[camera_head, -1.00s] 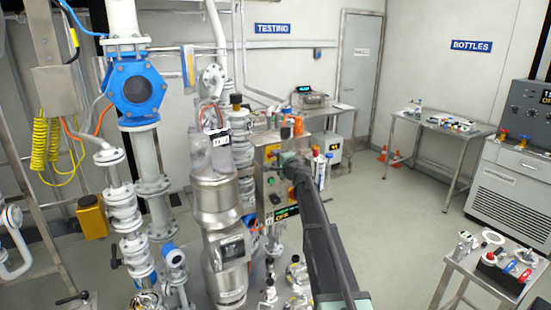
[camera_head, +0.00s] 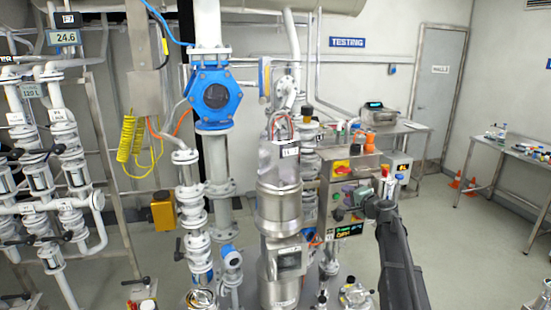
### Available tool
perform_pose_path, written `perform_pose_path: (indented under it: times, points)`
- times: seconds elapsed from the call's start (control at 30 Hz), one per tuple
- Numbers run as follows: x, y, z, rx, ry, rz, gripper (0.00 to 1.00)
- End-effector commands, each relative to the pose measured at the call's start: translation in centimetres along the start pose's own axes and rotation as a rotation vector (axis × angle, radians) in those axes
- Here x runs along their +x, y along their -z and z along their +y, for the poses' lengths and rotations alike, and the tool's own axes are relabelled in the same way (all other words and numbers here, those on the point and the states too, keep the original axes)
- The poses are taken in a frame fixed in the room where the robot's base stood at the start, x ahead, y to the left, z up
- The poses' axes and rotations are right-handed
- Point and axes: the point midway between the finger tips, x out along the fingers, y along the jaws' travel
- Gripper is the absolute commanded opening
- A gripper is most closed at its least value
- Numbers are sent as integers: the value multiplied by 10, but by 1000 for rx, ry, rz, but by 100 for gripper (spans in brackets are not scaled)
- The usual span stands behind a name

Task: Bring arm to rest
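My arm (camera_head: 397,262) rises from the lower right of the head view as a dark grey link. Its far end reaches toward the control box (camera_head: 338,232) with coloured buttons and a lit display. A greenish-grey part at the arm's end (camera_head: 379,205) shows beside the box's right edge. I cannot make out the gripper's fingers, so whether it is open, shut or holding anything does not show. I cannot tell whether the arm's end touches the box.
Steel vessels (camera_head: 279,205) and a blue-flanged pipe (camera_head: 215,95) stand left of the arm. Pipework with valves (camera_head: 62,150) fills the far left. A bench (camera_head: 405,128) stands behind the control box, and another table (camera_head: 515,150) stands at right. The floor (camera_head: 470,245) right of the arm is clear.

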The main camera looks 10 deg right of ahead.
Motion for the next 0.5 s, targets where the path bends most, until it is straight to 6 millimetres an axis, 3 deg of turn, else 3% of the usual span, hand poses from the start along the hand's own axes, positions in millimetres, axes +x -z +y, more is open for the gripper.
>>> perform_pose_path:
  times: [0.1, 0.17, 0.2, 0.3, 0.4, 0.5]
  points:
    - [-42, -91, 47, -211, -227, -254, 39]
    - [-68, -139, 78, -316, -370, -394, 39]
    - [-89, -168, 98, -381, -469, -484, 39]
    - [-152, -233, 147, -530, -734, -686, 39]
    - [-217, -280, 184, -658, -987, -834, 39]
    - [-264, -313, 205, -774, -1154, -908, 39]
